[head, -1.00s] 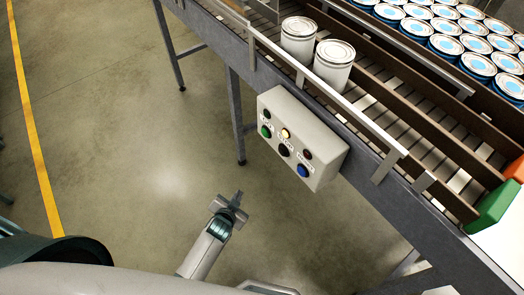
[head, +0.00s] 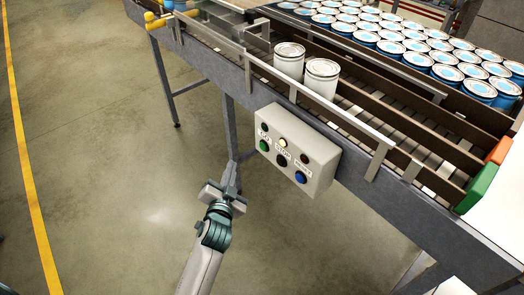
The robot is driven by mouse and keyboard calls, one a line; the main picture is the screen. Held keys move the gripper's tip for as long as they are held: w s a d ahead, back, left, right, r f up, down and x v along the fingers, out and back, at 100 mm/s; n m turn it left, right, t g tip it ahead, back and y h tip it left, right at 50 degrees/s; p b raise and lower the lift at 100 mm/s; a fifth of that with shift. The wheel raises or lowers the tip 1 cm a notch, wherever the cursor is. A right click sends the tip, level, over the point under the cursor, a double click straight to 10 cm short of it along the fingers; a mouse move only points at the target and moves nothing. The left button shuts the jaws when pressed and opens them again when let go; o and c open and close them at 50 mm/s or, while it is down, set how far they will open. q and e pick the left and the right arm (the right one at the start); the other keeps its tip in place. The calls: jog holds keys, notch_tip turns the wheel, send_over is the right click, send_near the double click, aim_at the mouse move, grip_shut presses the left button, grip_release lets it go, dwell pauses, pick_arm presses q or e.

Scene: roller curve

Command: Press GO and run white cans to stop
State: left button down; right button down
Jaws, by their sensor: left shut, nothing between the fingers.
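Two white cans (head: 321,77) (head: 289,60) stand upright side by side on the near roller lane (head: 365,103), behind the front guide rail. A grey control box (head: 318,160) hangs on the conveyor's front side. It has a green button (head: 264,146) at left, a black button (head: 282,160) in the middle and a blue button (head: 300,177) at right. A lamp above the black button is lit pale yellow. My left gripper (head: 232,176) is shut and empty, below and left of the box, apart from the buttons. The right gripper is out of view.
A green block (head: 477,188) closes the near lane's right end, with an orange block (head: 499,151) behind it at the far lane. Many blue cans (head: 445,73) fill the area behind. Conveyor legs (head: 228,120) stand near my gripper. Open floor lies at left.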

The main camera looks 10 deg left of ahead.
aim_at(263, 146)
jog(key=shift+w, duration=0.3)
pick_arm(q)
jog(key=shift+w+d, duration=0.15)
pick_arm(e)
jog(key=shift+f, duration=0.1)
